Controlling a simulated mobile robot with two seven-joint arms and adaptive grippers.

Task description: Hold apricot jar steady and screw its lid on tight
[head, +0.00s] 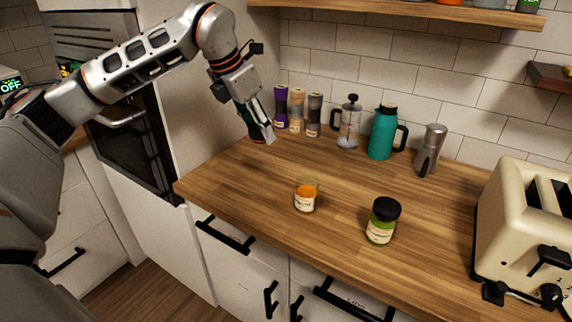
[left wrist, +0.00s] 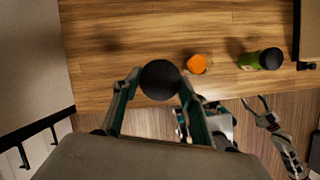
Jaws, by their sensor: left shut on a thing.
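The apricot jar (head: 305,198) stands upright on the wooden counter, an open glass jar with orange content and a pale label. Its orange top also shows in the left wrist view (left wrist: 197,65). My left gripper (head: 268,139) is above the counter's back left part, away from the jar. In the left wrist view a round black lid (left wrist: 160,80) sits between its fingers, and the gripper is shut on it. What seems to be my right gripper (left wrist: 258,104) shows small beyond the counter's front edge; its finger state is unclear.
A green jar with a black lid (head: 383,221) stands to the right of the apricot jar. A cream toaster (head: 520,225) is at the right. Several canisters, a French press (head: 348,124), a teal jug (head: 383,134) and a moka pot (head: 430,150) line the wall. Counter around the apricot jar is clear.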

